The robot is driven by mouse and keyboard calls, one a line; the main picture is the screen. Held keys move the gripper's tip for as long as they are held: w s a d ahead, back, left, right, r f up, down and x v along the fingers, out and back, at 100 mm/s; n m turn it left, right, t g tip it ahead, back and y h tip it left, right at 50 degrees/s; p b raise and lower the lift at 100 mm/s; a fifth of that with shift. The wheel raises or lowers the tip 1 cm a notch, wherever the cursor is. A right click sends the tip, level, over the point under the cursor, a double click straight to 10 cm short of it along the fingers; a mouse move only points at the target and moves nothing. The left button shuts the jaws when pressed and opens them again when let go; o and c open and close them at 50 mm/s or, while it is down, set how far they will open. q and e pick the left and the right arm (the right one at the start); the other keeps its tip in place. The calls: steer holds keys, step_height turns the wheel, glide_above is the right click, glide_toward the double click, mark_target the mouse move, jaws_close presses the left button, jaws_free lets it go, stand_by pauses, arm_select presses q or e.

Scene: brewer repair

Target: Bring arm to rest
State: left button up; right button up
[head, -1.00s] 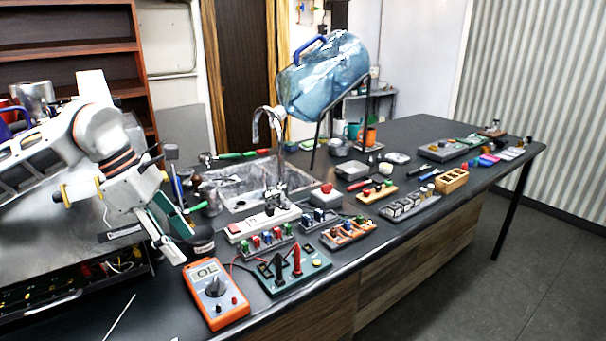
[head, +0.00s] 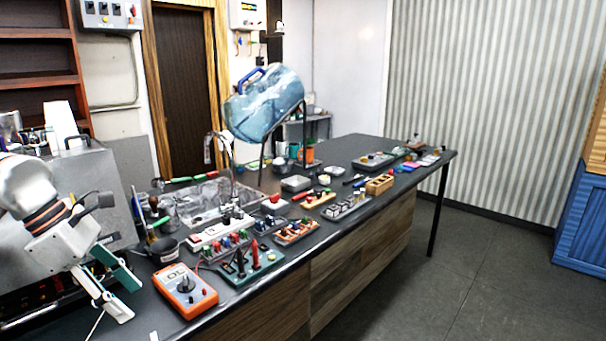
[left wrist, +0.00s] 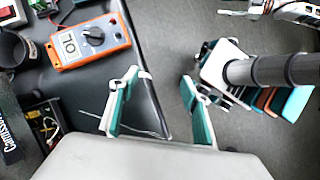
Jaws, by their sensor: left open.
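My left arm enters from the left of the head view. Its gripper (head: 122,288) hangs at the front edge of the dark workbench (head: 225,300), to the left of the orange multimeter (head: 185,290). In the left wrist view the two teal-and-white fingers (left wrist: 160,103) stand wide apart with nothing between them. The bench edge and grey floor show below them. The multimeter (left wrist: 88,40) lies apart from the fingers, at the upper left of that view.
A green board (head: 240,268) with red and black plugs lies beside the multimeter. Several small component trays, a sink (head: 190,205) and a blue water bottle (head: 262,103) stand farther back. A dark cup (head: 162,247) is near the arm. The floor (head: 460,280) at right is clear.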

arm_select(q)
steer(key=d+f+n+t+h, duration=0.25)
steer(key=d+n+h, duration=1)
steer(key=d, duration=1.55)
steer(key=w+a+f+n+t+y, duration=0.1)
steer(key=a+f+n+t+y, duration=0.25)
steer(key=f+n+t, duration=0.4)
steer(key=w+a+f+n+t+y, duration=0.25)
steer(key=f+n+t+y, duration=0.2)
steer(key=f+n, duration=0.6)
steer(key=s+a+f+n+g+y, duration=0.2)
steer(key=s+a+f+n+y, duration=0.1)
steer(key=s+f+n, duration=0.4)
steer(key=s+a+f+n+g+y, duration=0.3)
steer(key=s+a+f+n, duration=0.2)
steer(key=f, duration=0.8)
steer(key=s+n, duration=0.3)
steer(key=s, duration=0.1)
steer(key=shift+f+y, duration=0.2)
steer(key=shift+y, duration=0.15)
